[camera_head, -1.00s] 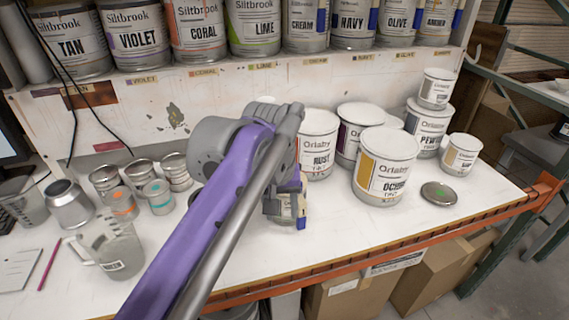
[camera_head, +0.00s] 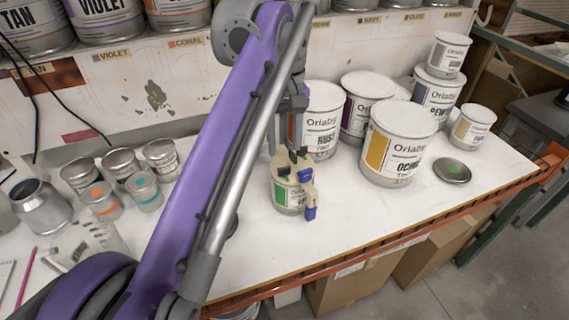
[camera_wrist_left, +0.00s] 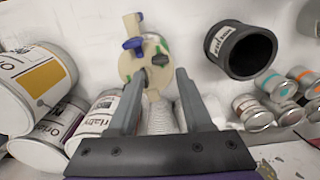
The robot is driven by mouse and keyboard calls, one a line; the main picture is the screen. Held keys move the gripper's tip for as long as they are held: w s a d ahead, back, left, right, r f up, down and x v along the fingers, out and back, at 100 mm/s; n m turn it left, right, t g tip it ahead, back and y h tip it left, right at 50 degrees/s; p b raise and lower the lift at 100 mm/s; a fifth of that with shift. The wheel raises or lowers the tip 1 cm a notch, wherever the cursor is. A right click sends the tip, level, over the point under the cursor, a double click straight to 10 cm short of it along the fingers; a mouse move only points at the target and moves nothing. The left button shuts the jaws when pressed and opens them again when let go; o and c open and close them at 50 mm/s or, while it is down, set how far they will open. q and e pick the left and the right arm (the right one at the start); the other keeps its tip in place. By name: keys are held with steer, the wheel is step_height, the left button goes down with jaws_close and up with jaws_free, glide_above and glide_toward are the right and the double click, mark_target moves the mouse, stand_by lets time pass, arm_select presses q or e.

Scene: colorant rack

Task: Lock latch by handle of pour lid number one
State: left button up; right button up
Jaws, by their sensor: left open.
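A small can (camera_head: 287,197) with a green label stands upright near the middle of the bench, wearing a beige pour lid (camera_head: 283,168). The lid has a dark knob-like part on top and a beige spout with a blue piece (camera_head: 310,212) at the front right. In the left wrist view the lid (camera_wrist_left: 135,72) lies just beyond my fingertips, with a dark handle-like part (camera_wrist_left: 155,61) and a blue piece (camera_wrist_left: 133,43). My left gripper (camera_wrist_left: 160,78) is open and empty; its left finger overlaps the lid's edge in the picture. Contact is unclear. My right gripper is out of view.
The Rust can (camera_head: 322,125) and Ochre can (camera_head: 397,143) stand behind and right of the small can. A loose round lid (camera_head: 452,171) lies at the right. Small tins and cups (camera_head: 122,165) stand left. A dark open container (camera_wrist_left: 241,50) shows in the left wrist view.

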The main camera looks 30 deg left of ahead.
mark_target(284, 168)
arm_select(q)
step_height(284, 168, down, 6)
steer(key=shift+a+f+b, duration=0.1)
steer(key=shift+b, duration=0.35)
steer(key=shift+c, duration=0.3)
jaws_close()
